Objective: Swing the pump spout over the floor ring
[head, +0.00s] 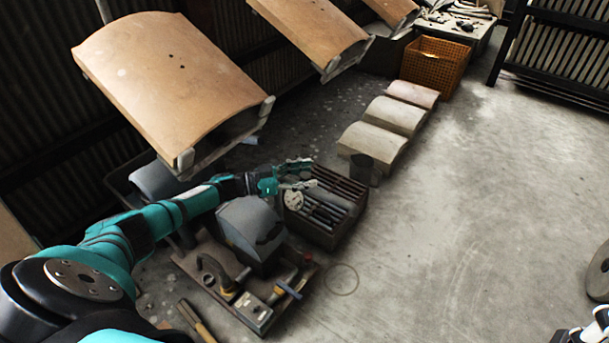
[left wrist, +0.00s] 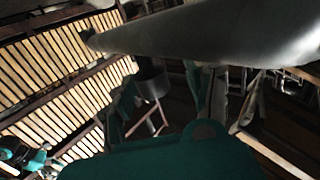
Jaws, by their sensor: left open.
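In the head view a dark grey housing (head: 247,228) stands on a low wooden base. In front of it is a curved grey pipe (head: 213,270), which looks like the pump spout; I cannot be sure. The floor ring (head: 342,279) is a thin circle on the concrete, right of the base, with nothing seen above it. My left gripper (head: 298,173) is open and empty, above the far end of the slatted crate, up and right of the housing. A white and black part at the bottom right corner may be my right gripper, cut off by the frame.
A slatted dark crate (head: 325,207) and a grey post (head: 362,170) stand beyond the base. Large tan curved panels (head: 170,75) hang above my left arm. Curved blocks (head: 372,146) and an orange basket (head: 433,65) stand behind. The floor at right is mostly clear.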

